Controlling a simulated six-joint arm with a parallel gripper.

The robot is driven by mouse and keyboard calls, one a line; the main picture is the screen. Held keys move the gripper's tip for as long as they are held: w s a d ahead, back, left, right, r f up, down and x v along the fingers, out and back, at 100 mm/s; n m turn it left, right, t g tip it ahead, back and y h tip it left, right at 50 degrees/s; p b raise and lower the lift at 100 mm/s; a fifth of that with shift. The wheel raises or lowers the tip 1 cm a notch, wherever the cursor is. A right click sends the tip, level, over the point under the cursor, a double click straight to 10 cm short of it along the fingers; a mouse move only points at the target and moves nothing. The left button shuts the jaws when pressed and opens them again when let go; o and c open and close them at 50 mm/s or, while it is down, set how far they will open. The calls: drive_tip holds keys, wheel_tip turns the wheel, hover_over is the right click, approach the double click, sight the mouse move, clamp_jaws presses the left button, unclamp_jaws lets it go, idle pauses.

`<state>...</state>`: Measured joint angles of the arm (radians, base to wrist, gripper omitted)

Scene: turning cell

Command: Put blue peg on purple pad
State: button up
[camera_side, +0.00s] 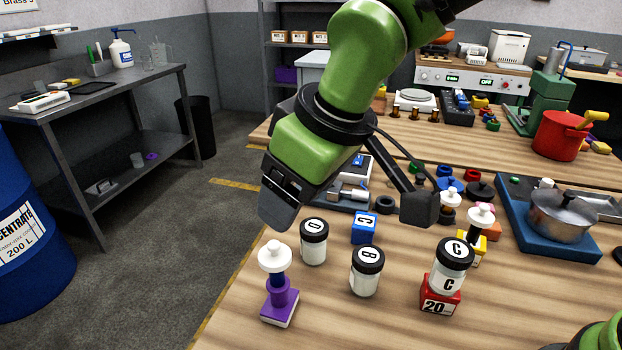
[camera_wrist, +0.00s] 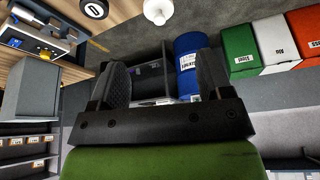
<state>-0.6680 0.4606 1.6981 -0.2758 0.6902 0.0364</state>
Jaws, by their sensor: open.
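A blue peg (camera_side: 277,280) with a round white knob stands upright on the purple pad (camera_side: 280,311) at the front left of the bench. A purple collar surrounds its lower part. The knob also shows at the top of the wrist view (camera_wrist: 158,10). My gripper (camera_side: 352,210) is open and empty, its fingers spread wide above the bench, up and to the right of the peg and apart from it. In the wrist view my gripper (camera_wrist: 160,72) has nothing between its fingers.
Lidded jars marked D (camera_side: 314,242), B (camera_side: 367,270) and C (camera_side: 452,262) stand right of the peg, C on a red block (camera_side: 440,297). A blue block (camera_side: 364,228) lies behind. Another white-knobbed peg (camera_side: 480,218) stands farther right.

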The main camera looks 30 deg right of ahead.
drive_tip(key=s+d+r+m+t, duration=0.1)
drive_tip(key=s+d+r+m, duration=0.3)
drive_tip(key=d+r, duration=0.6)
drive_tip(key=s+d+f+m+t, duration=0.1)
drive_tip(key=s+d+m+t, duration=0.1)
drive_tip(key=s+d+m, duration=0.4)
drive_tip(key=s+d, duration=0.4)
drive_tip(key=s, duration=0.2)
drive_tip(key=shift+f, duration=0.2)
